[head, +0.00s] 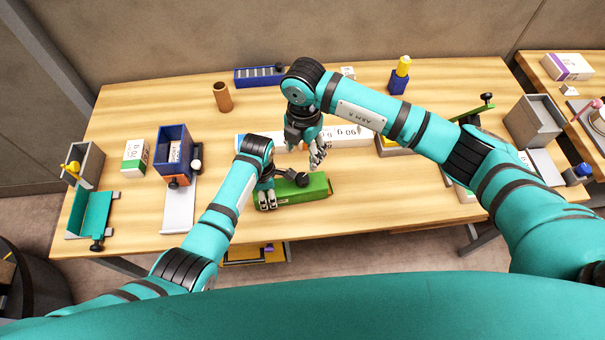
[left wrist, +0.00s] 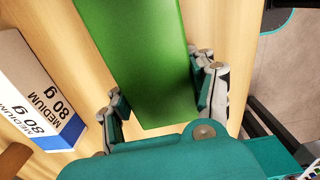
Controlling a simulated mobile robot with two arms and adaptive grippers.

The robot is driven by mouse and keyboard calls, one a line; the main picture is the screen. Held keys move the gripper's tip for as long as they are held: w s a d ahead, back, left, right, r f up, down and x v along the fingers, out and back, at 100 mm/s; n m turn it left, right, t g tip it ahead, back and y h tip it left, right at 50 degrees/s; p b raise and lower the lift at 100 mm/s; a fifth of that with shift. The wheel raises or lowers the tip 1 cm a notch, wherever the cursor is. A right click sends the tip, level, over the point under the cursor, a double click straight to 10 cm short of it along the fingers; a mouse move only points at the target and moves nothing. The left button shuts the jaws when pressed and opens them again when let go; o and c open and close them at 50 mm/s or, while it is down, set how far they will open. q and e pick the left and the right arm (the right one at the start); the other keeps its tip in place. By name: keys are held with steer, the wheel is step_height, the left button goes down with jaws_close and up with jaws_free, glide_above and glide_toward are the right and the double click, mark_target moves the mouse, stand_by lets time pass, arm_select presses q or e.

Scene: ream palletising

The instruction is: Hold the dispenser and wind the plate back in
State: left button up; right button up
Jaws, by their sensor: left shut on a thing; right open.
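The green dispenser (head: 313,190) lies on the table in front of me, long side across the view. A dark knob or crank (head: 302,180) shows on its upper side. My left gripper (head: 267,199) is shut on its left end. In the left wrist view the green body (left wrist: 140,55) sits between the two fingers of my left gripper (left wrist: 160,100). My right gripper (head: 318,157) is open and empty, above and behind the dispenser, apart from it. I cannot make out the plate.
A blue box (head: 172,145), a brown cup (head: 222,97) and a green tray (head: 92,212) stand to the left.

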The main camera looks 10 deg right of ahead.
mark_target(303, 177)
step_height(303, 177, down, 12)
steer(key=shift+a+r, duration=0.1)
steer(key=shift+r, duration=0.05)
stand_by(0.3)
steer(key=c, duration=1.2)
steer(key=shift+o, duration=0.2)
steer(key=shift+n, duration=0.3)
steer(key=n, duration=0.4)
steer(key=shift+n, duration=1.6)
